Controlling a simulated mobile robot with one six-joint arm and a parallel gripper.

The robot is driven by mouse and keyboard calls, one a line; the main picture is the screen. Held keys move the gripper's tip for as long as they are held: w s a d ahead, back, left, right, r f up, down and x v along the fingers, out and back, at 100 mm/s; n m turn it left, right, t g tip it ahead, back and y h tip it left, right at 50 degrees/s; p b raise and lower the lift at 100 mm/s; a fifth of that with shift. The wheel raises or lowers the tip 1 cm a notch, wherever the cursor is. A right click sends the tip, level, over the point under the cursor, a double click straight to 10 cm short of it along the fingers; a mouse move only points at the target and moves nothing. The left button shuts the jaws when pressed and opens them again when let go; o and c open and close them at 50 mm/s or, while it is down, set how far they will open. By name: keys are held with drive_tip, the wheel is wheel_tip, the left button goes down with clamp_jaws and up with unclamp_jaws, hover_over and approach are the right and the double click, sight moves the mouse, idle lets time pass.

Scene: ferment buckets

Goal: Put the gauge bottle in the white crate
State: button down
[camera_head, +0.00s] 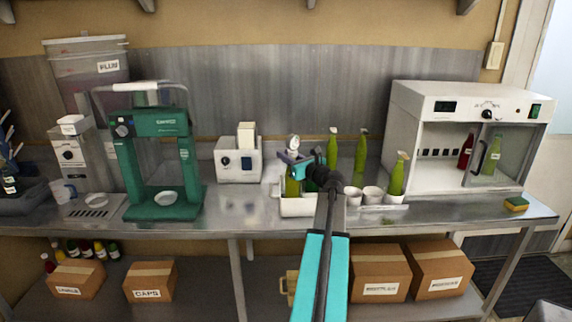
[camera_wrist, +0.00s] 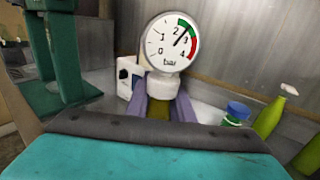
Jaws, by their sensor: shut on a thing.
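The gauge bottle (camera_head: 292,187) has a green body and a round white dial on top. My gripper (camera_head: 298,164) is shut on it just below the dial. In the wrist view the gauge bottle's dial (camera_wrist: 172,42) stands nearly upright above the purple fingers of my gripper (camera_wrist: 162,108). The white crate (camera_head: 298,208) is on the steel bench, and the bottle's lower end shows just above its front wall. I cannot tell whether the base is inside the crate or resting on anything. My arm covers the crate's right part.
A blue-capped bottle (camera_wrist: 236,113) stands close on the right. Green spray bottles (camera_head: 397,178) and white cups (camera_head: 372,194) are right of the crate. A white box device (camera_head: 238,163) and a green press (camera_head: 160,205) stand left. A white incubator (camera_head: 430,105) is far right.

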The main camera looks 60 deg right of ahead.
drive_tip(key=shift+f, duration=1.7)
drive_tip(key=c, duration=1.5)
unclamp_jaws()
drive_tip(key=shift+c, duration=0.2)
drive_tip(key=b+v, duration=0.1)
drive_tip(key=v, duration=1.1)
drive_tip(key=shift+b, duration=0.35)
